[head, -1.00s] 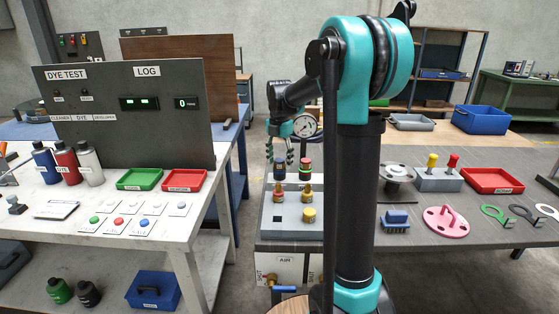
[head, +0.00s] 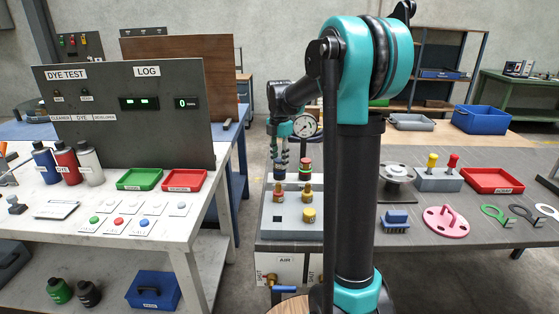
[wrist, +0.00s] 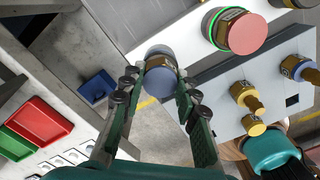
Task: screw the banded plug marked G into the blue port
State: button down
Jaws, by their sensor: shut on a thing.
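My gripper (head: 279,159) points down over the left end of the grey block on the middle bench. In the wrist view its two fingers (wrist: 161,80) are shut on a blue-topped plug (wrist: 160,73) with a brass-coloured side. The plug also shows below the fingers in the head view (head: 279,173). No letter on it is readable, so I cannot tell if it is marked G. A red-topped plug (wrist: 242,33) with a green band stands to its right, also seen in the head view (head: 304,167).
Brass fittings (head: 306,192) and a yellow-brass knob (head: 309,215) stand on the grey block (head: 291,226) in front of the plugs. The dye-test bench with green (head: 139,179) and red trays is at left.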

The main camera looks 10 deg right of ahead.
jog(key=c, duration=1.1)
grip_release()
jog(key=shift+o, duration=0.2)
